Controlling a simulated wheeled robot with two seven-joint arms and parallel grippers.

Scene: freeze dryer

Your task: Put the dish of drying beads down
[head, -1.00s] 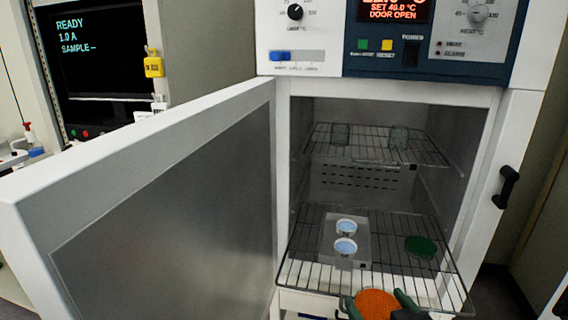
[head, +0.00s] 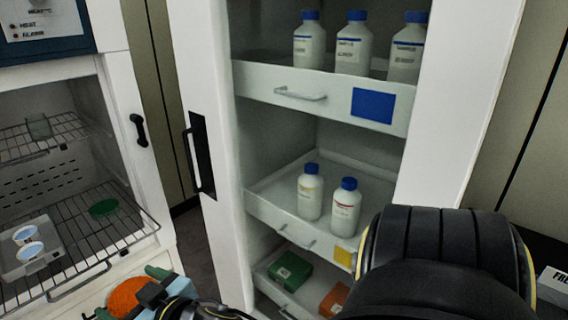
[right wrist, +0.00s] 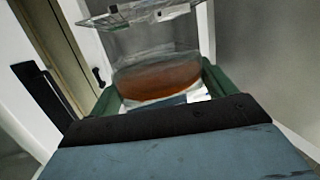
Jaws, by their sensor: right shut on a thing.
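The dish of drying beads (head: 126,298) shows orange at the bottom left of the head view, in front of the open chamber. My right gripper (head: 130,292) has its green fingers on either side of the dish. In the right wrist view the dish (right wrist: 157,78) is clear-walled with orange-brown beads, and the gripper (right wrist: 160,90) is shut on it. A wire shelf shows beyond it. My left gripper is out of view.
The chamber's lower wire shelf (head: 88,232) holds a green disc (head: 103,208) and a grey tray (head: 42,264) with two white dishes. A tall white cabinet (head: 222,230) stands right of it, with open drawers of bottles (head: 345,206) and boxes (head: 290,271).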

